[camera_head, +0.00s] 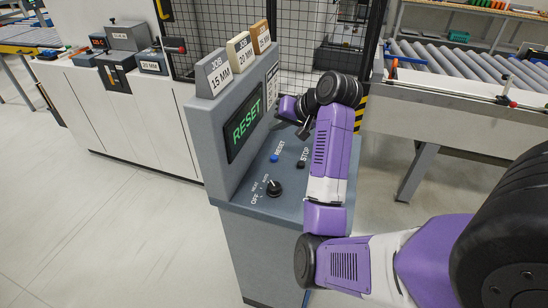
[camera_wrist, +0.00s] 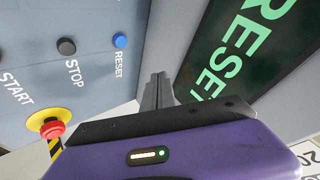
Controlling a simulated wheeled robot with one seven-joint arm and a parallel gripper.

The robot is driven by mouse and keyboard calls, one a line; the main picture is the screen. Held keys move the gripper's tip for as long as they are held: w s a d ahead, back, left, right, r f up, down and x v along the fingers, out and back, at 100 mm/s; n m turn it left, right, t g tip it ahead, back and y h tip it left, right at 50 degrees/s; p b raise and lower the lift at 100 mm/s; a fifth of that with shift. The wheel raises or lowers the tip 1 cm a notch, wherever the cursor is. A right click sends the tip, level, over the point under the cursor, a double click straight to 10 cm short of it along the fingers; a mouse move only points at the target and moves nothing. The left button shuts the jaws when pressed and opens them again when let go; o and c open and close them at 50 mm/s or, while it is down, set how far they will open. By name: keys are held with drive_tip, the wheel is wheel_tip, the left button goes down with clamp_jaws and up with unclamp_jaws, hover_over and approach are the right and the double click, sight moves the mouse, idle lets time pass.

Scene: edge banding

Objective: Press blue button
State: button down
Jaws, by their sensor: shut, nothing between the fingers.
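The blue button (camera_head: 274,158), labelled RESET, is on the sloped top of the grey control console (camera_head: 232,200). In the wrist view the blue button (camera_wrist: 120,40) is in full sight at the upper left of my fingers. My gripper (camera_wrist: 157,80) has its two dark fingers together, with nothing between them. The fingertips are apart from the button in the picture; the exact gap is hard to judge. In the head view my purple arm reaches over the console's right side, and the gripper's end is small and partly hidden behind it.
A black STOP button (camera_head: 301,164) sits beside the blue one, with a black rotary knob (camera_head: 273,188) nearer. A red mushroom button (camera_wrist: 51,128) on a yellow ring shows in the wrist view. The RESET display (camera_head: 245,127) rises beside the panel. A roller conveyor (camera_head: 470,68) stands at right.

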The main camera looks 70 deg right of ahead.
drive_tip(key=b, duration=0.6)
hover_over(276, 159)
wheel_tip(276, 159, down, 6)
drive_tip(key=shift+d+f, duration=0.1)
drive_tip(key=shift+f, duration=0.1)
drive_tip(key=shift+f+b, duration=0.45)
drive_tip(key=shift+f, duration=0.65)
drive_tip(key=shift+f, duration=0.15)
idle(0.6)
drive_tip(key=shift+f, duration=0.25)
drive_tip(key=shift+f, duration=0.5)
idle(0.9)
drive_tip(key=shift+r, duration=0.1)
drive_tip(key=shift+r+p, duration=0.8)
drive_tip(key=shift+p, duration=0.3)
wheel_tip(276, 159, up, 5)
drive_tip(key=p, duration=0.5)
